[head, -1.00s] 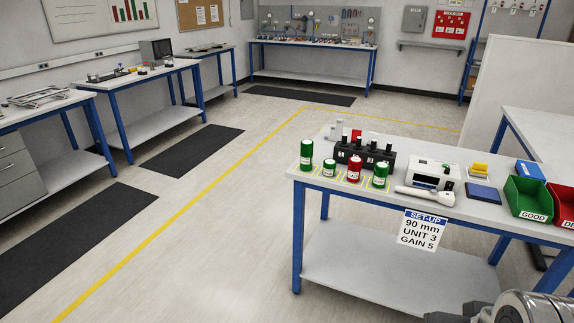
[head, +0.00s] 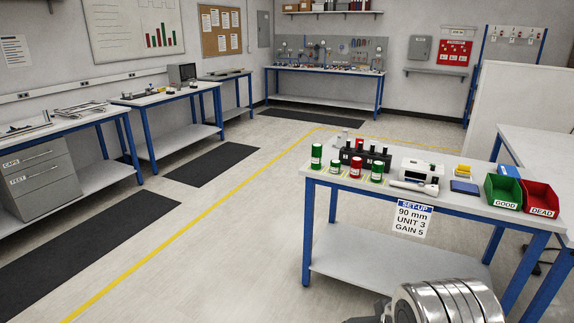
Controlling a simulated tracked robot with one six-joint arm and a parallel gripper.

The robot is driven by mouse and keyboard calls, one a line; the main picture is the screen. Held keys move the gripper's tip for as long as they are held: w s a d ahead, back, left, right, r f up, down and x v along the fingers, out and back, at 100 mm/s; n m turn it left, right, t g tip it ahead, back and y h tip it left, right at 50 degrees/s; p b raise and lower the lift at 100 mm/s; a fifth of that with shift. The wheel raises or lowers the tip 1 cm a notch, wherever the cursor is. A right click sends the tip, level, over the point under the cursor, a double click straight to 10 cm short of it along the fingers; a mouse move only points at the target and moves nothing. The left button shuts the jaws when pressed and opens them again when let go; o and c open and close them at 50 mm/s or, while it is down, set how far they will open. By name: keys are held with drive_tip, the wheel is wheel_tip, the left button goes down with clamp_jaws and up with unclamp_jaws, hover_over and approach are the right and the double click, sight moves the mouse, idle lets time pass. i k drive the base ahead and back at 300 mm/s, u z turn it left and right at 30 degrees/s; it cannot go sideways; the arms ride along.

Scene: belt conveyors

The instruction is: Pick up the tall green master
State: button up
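The tall green master (head: 316,156) is a green cylinder with a pale label. It stands upright at the left end of the white-topped bench (head: 440,207), leftmost in a row of masters. Beside it stand a short green and white master (head: 335,166), a red one (head: 356,167) and another green one (head: 377,171). My arm shows at the bottom right of the head view, below and in front of the bench. Part of my gripper (head: 376,318) shows at the bottom edge; its fingertips are cut off, so its opening cannot be told. It is well apart from the masters.
A black block (head: 366,154) stands behind the masters. A white instrument (head: 420,170), a blue pad (head: 464,187), a green GOOD bin (head: 502,193) and a red DEAD bin (head: 540,198) lie to the right. A SET-UP sign (head: 413,219) hangs in front. Floor left of the bench is clear.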

sight(317, 149)
drive_tip(key=k, duration=0.2)
drive_tip(key=u, duration=0.4)
drive_tip(key=i, duration=0.65)
drive_tip(key=u, duration=0.7)
drive_tip(key=i, duration=1.65)
drive_tip(key=z, duration=0.45)
drive_tip(key=i, duration=0.7)
drive_tip(key=z, duration=0.85)
drive_tip(key=i, duration=0.65)
drive_tip(key=z, duration=0.35)
